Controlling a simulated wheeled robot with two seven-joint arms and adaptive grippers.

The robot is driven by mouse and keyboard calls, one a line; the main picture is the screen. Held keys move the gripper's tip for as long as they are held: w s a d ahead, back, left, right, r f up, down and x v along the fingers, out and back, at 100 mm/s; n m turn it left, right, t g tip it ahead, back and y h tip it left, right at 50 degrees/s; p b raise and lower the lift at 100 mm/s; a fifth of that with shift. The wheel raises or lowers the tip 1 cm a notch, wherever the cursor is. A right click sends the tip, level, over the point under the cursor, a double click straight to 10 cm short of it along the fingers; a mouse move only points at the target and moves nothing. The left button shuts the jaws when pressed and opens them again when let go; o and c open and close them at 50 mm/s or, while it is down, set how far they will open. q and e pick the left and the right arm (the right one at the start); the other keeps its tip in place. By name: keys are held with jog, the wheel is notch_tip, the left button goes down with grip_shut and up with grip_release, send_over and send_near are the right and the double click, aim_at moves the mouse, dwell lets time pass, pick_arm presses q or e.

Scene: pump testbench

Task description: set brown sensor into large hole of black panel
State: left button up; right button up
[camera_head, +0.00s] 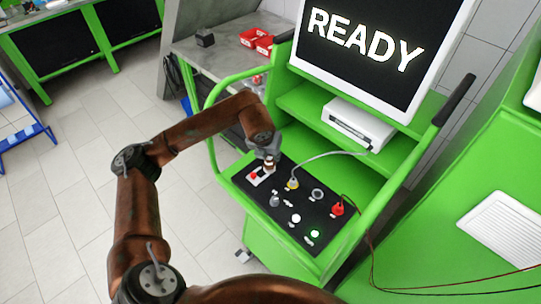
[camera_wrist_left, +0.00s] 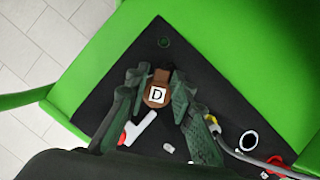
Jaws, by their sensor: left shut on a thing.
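My left gripper (camera_head: 268,160) hangs over the far left part of the black panel (camera_head: 327,222) on the green testbench. In the left wrist view its two dark fingers (camera_wrist_left: 158,88) are shut on the brown sensor (camera_wrist_left: 157,93), which carries a white label with the letter D. The sensor is mostly hidden by the gripper in the head view. A small dark ring (camera_wrist_left: 164,42) shows on the panel beyond the sensor. A pale ring (camera_wrist_left: 249,141) lies to the right; it also shows in the head view (camera_head: 317,194). I cannot tell which is the large hole. My right gripper is not in view.
The panel carries a red switch (camera_head: 253,176), a yellow connector with a grey cable (camera_head: 292,184), a red connector (camera_head: 338,209) and a lit green button (camera_head: 315,233). A screen (camera_head: 375,50) reading READY stands behind. Green rails (camera_head: 216,150) border the bench.

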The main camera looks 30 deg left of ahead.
pick_arm(q)
jog(key=shift+f+b, duration=0.7)
jog(key=shift+f, duration=0.4)
dwell(0.6)
jog(key=o, duration=1)
jog(key=shift+o, duration=0.7)
jog(key=shift+o, duration=1.4)
jog(key=shift+r, duration=0.1)
jog(key=shift+r+p, duration=0.6)
jog(key=shift+r, duration=0.5)
jog(key=shift+r+p, duration=1.45)
jog(key=shift+r, duration=1.4)
